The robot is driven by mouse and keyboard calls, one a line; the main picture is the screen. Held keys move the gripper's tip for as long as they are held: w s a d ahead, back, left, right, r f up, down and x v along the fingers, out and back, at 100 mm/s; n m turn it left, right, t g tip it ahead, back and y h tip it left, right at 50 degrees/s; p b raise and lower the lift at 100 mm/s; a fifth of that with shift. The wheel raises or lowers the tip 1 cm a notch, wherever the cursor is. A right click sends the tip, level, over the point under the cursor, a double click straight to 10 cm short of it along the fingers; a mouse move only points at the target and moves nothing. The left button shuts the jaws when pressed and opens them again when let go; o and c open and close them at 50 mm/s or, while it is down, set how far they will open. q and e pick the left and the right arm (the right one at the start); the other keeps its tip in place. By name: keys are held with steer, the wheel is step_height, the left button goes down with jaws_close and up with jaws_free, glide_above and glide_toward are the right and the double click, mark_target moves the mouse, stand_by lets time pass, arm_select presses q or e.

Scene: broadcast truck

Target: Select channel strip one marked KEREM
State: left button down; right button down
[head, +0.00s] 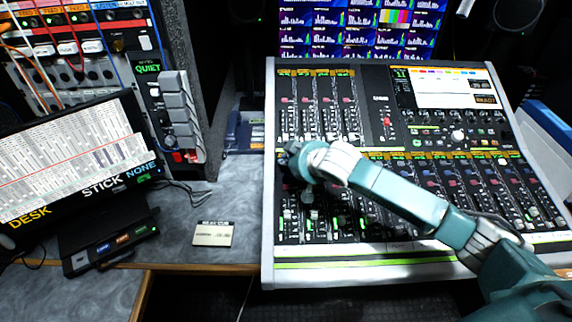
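The mixing console (268,235) stands on the desk at centre right, with an upper bank of strips at its left and a longer lower bank across it. The name labels are too small to read, so I cannot tell which strip is marked KEREM. My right arm reaches in from the lower right across the lower bank. My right gripper (297,168) is over the left end of the console, at the top of the lower bank's leftmost strips, and hides part of them. Its fingers are dark against the dark panel; I cannot tell their opening or any contact. My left gripper is out of view.
A tilted monitor (75,160) reading DESK and STICK NONE stands at the left. A panel marked QUIET (165,105) and a patch rack (70,45) with cables are behind it. A small card (213,234) lies on the desk left of the console. Screens (355,25) stand behind.

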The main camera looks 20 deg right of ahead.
steer(key=shift+f, duration=0.4)
stand_by(0.3)
steer(key=shift+r, duration=0.1)
steer(key=shift+s+r+p, duration=0.1)
steer(key=shift+r+p, duration=0.65)
steer(key=shift+p, duration=0.3)
steer(key=r+p, duration=0.5)
steer(key=shift+s+a, duration=0.15)
steer(key=shift+s, duration=0.15)
stand_by(0.6)
